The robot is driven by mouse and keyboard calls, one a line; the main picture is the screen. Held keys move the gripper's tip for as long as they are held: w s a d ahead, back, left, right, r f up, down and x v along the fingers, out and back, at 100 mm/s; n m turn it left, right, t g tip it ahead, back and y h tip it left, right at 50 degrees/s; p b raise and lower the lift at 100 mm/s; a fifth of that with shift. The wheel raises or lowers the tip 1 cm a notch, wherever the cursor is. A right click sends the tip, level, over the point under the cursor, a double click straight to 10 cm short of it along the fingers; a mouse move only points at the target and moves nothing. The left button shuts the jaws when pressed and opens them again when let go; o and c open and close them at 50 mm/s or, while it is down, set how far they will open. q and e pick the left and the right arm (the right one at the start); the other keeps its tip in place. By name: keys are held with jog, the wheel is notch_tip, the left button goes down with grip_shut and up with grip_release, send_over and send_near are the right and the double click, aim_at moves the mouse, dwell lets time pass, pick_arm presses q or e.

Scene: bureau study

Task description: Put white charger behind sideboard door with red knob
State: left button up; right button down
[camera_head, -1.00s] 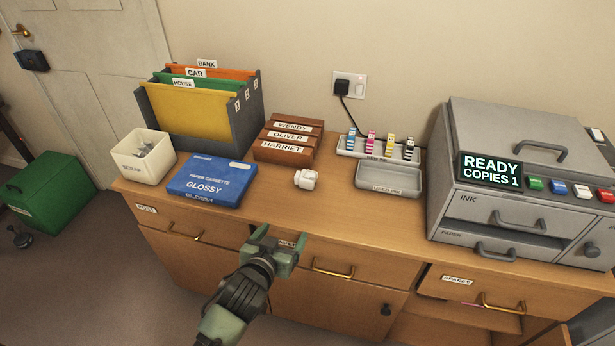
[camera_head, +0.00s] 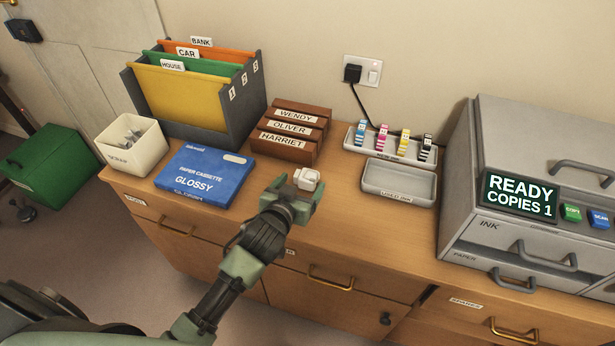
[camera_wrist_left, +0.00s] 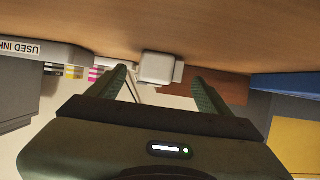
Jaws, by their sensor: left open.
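The white charger (camera_head: 307,179) sits on the sideboard top (camera_head: 330,233), in front of the brown name boxes. My left gripper (camera_head: 294,190) is open, with its fingertips close to the charger. In the left wrist view the charger (camera_wrist_left: 157,68) shows between the two open fingers (camera_wrist_left: 158,85); I cannot tell if they touch it. Below, the sideboard has a shut door with a dark knob (camera_head: 385,319) at the right; no red knob is in view. My right gripper is not in view.
A blue paper cassette (camera_head: 203,175) and a scrap bin (camera_head: 132,145) lie left. A used-ink tray (camera_head: 398,183) and cartridge tray are right, the copier (camera_head: 540,190) beyond. The brown name boxes (camera_head: 290,130) stand behind the charger. The wood right of the gripper is clear.

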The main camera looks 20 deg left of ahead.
aim_at(303, 182)
pick_arm(q)
jog(key=x, duration=0.4)
jog(key=shift+f, duration=0.1)
jog(key=shift+w+f, duration=0.1)
jog(key=shift+w, duration=0.1)
jog(key=c, duration=1.6)
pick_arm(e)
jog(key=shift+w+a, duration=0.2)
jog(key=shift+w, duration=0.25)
